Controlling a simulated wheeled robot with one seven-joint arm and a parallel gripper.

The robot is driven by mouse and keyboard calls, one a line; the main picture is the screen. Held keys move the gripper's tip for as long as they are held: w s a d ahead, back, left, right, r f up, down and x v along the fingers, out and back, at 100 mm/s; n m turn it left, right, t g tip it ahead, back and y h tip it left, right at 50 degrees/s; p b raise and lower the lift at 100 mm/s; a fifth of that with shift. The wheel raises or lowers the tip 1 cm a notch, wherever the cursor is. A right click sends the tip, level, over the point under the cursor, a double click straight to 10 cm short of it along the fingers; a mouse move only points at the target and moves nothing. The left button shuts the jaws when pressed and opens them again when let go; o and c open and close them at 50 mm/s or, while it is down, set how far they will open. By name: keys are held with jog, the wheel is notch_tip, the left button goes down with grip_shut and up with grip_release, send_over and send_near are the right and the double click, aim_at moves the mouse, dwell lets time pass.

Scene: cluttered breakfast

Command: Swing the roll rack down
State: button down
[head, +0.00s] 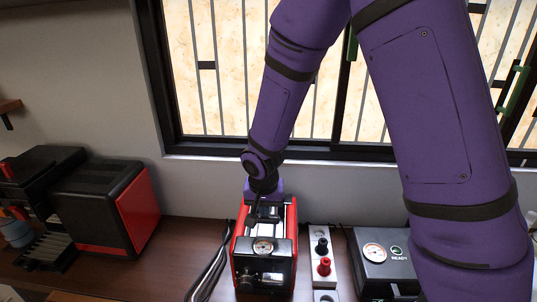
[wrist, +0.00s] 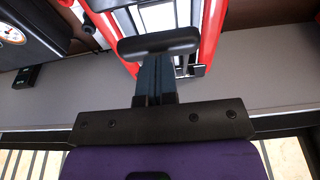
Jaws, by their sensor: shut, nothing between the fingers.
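The red-and-black toaster (head: 265,272) with a front dial stands on the counter below the window. Its red side also shows at the top of the wrist view (wrist: 212,30). Pale metal bars, perhaps the roll rack (wrist: 188,18), show between the red sides; its angle cannot be told. My gripper (head: 264,208) is shut and empty, pointing down at the toaster's far end. In the wrist view, its closed fingers (wrist: 155,75) reach toward the toaster. A dark rounded crossbar (wrist: 158,42) lies at their tips; I cannot tell whether they touch it.
A grey panel with black and red knobs (head: 323,266) stands close right of the toaster. A dark appliance (head: 385,262) with a dial is further right. Cables (head: 212,268) lie just left. A black-and-red machine (head: 110,205) stands far left. The wall and window (head: 250,75) are close behind.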

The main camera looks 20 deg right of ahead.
aim_at(264, 224)
jog(key=shift+f, duration=0.1)
jog(key=shift+s+a+f, duration=0.1)
jog(key=shift+s+f, duration=0.15)
jog(key=shift+f, duration=0.5)
jog(key=shift+s+a+f, duration=0.1)
jog(key=shift+s+f, duration=0.15)
jog(key=shift+f, duration=0.5)
jog(key=shift+f, duration=0.25)
jog(key=shift+r, duration=3.55)
